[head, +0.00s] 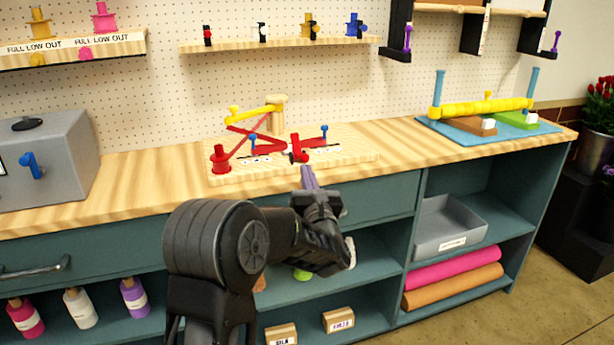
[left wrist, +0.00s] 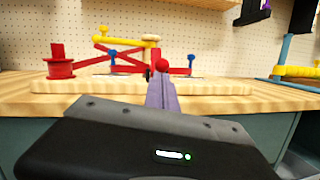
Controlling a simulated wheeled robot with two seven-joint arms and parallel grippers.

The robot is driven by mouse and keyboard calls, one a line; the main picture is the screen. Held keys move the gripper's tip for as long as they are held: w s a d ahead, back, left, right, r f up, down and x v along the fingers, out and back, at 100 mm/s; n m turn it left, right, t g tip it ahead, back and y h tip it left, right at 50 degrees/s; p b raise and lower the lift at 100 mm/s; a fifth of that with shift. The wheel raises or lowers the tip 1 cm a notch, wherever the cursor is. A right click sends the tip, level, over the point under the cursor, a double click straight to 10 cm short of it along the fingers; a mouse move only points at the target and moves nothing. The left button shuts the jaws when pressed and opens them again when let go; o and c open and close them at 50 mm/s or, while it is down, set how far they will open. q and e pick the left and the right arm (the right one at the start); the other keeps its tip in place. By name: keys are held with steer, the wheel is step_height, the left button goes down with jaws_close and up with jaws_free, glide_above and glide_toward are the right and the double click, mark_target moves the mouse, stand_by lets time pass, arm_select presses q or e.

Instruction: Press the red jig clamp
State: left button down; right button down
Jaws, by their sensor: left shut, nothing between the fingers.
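The jig stands on a pale wooden board (head: 340,160) on the bench top. The red clamp (head: 299,150) sits at the board's front middle. In the left wrist view its red round knob (left wrist: 162,65) shows just above my fingertips. Red arms, a yellow bar (head: 250,112) and blue-topped pins (head: 324,131) belong to the same jig. My left gripper (head: 309,178) is shut and empty, its purple fingers pointing at the clamp from the front. It also shows in the left wrist view (left wrist: 161,92). Whether the fingertips touch the clamp I cannot tell. My right gripper is not in view.
A grey box (head: 60,160) with a blue handle stands at the bench's left. A blue mat (head: 450,133) with a yellow roller (head: 480,108) lies at the right. Shelves under the bench hold bottles, a grey tray (head: 447,232) and rolls. Bench top right of the jig is clear.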

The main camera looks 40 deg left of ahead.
mark_target(302, 156)
arm_select(q)
steer(key=shift+r, duration=0.1)
steer(key=shift+r, duration=0.2)
steer(key=shift+r+g+h+p, duration=0.25)
steer(key=shift+g+h+p, duration=0.05)
steer(key=shift+p, duration=0.1)
steer(key=shift+r+g+h+p, duration=0.5)
steer(key=shift+r+p, duration=0.35)
steer(key=shift+r, duration=0.05)
steer(key=r+g+h+p, duration=0.1)
steer(key=p, duration=0.4)
steer(key=w+a+r+g+h+p, duration=0.1)
steer(key=r+g+h+p, duration=0.1)
steer(key=p, duration=0.4)
steer(key=a+r+n+g+h+p, duration=0.1)
steer(key=r+h+p, duration=0.1)
steer(key=p, duration=0.3)
steer(key=shift+w+a+r+p, duration=0.15)
steer(key=shift+w+p, duration=0.15)
steer(key=shift+p, duration=0.1)
steer(key=shift+w+a+p, duration=0.2)
steer(key=shift+a+p, duration=0.1)
steer(key=shift+p, duration=0.2)
steer(key=shift+w+a+r, duration=0.15)
steer(key=shift+w+a, duration=0.15)
steer(key=shift+a, duration=0.1)
